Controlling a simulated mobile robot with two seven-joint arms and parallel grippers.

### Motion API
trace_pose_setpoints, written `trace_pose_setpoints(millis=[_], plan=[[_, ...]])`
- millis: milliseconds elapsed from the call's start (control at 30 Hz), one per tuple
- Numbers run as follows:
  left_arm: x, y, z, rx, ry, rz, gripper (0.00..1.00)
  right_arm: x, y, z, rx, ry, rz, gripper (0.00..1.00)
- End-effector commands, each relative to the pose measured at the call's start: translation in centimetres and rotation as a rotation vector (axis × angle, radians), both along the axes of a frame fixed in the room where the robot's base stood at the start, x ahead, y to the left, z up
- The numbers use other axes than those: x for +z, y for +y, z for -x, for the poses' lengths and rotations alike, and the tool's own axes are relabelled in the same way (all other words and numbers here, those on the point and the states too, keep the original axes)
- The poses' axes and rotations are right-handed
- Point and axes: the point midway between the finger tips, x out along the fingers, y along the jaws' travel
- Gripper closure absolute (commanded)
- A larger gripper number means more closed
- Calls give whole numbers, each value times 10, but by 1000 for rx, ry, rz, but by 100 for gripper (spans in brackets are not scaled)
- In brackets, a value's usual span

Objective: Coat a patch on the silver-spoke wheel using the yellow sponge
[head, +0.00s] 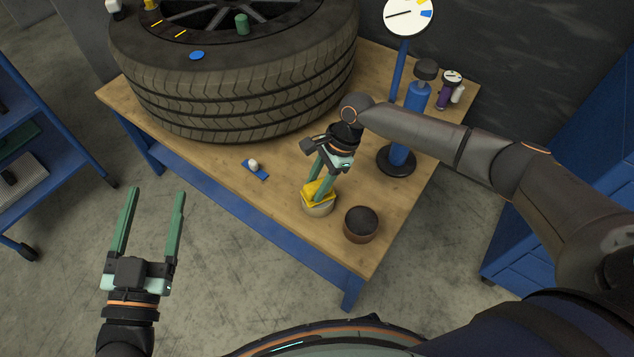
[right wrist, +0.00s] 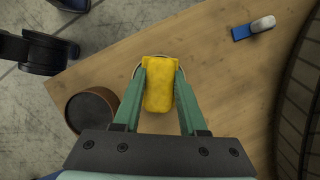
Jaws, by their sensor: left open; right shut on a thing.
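The yellow sponge (head: 317,192) is between the fingers of my right gripper (head: 319,187), which is shut on it. The sponge is at the mouth of a pale round pot (head: 318,209) on the table; the right wrist view shows the sponge (right wrist: 159,86) covering most of the pot. I cannot tell how deep it sits. The big wheel (head: 250,85) with a black tire and grey spokes (head: 265,10) lies flat on the table, cut off at the top of the head view. My left gripper (head: 152,205) is open and empty, over the floor left of the table.
A dark-topped round pot (head: 361,224) stands beside the pale pot. A blue piece with a white knob (head: 255,168) lies before the tire. A blue gauge stand (head: 397,165), a blue bottle (head: 417,95) and small bottles (head: 445,92) stand at the right. A blue cart (head: 30,140) is at left.

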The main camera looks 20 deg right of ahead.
Motion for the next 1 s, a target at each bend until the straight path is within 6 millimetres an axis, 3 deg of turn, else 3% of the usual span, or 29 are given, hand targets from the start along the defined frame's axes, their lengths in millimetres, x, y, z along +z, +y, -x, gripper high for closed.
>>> trace_pose_setpoints(millis=[1000], plan=[[6,0,0,-2,-1,-3,28,-1,0,0,-1,0,1,100]])
